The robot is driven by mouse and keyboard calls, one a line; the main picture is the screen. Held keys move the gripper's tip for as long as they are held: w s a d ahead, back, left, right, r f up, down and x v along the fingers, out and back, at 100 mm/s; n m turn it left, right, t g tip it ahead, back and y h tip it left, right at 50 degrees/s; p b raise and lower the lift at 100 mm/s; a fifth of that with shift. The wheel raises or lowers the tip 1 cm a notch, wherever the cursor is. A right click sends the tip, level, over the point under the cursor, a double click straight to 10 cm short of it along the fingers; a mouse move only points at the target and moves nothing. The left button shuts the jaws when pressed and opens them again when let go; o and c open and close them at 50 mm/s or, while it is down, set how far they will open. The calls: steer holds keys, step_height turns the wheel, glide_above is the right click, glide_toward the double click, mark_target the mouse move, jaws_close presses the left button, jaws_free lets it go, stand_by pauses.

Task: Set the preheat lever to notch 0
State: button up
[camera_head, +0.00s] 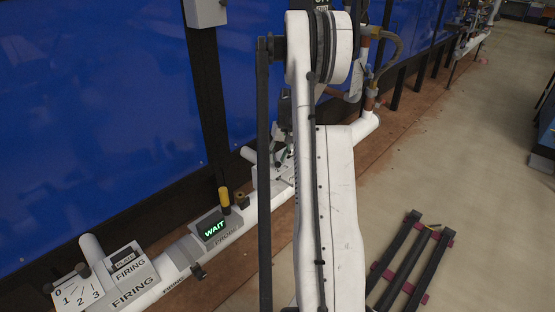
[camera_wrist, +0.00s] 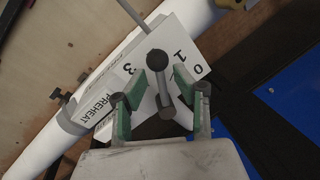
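The preheat lever (camera_wrist: 163,88) has a black ball knob (camera_wrist: 158,60) and a grey rod on a white panel marked PREHEAT (camera_wrist: 97,105). The digits 0, 1 and 3 show on the panel; the knob lies between 1 and 3, and no 2 is visible. My gripper (camera_wrist: 160,75) is open, its green-padded fingers on either side of the lever with visible gaps. Contact cannot be confirmed. In the head view my arm hides most of the preheat panel (camera_head: 283,178), and the lever's position cannot be read there.
A FIRING panel (camera_head: 132,285) with its own 0–3 scale (camera_head: 78,296) stands at lower left. A WAIT display (camera_head: 214,229) and a yellow-topped post (camera_head: 224,197) stand between the panels. Blue wall panels (camera_head: 90,110) stand behind. Dark bars (camera_head: 410,265) lie on the right floor.

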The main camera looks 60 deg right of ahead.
steer(key=shift+f, duration=0.1)
jaws_close()
steer(key=shift+f, duration=0.1)
stand_by(0.4)
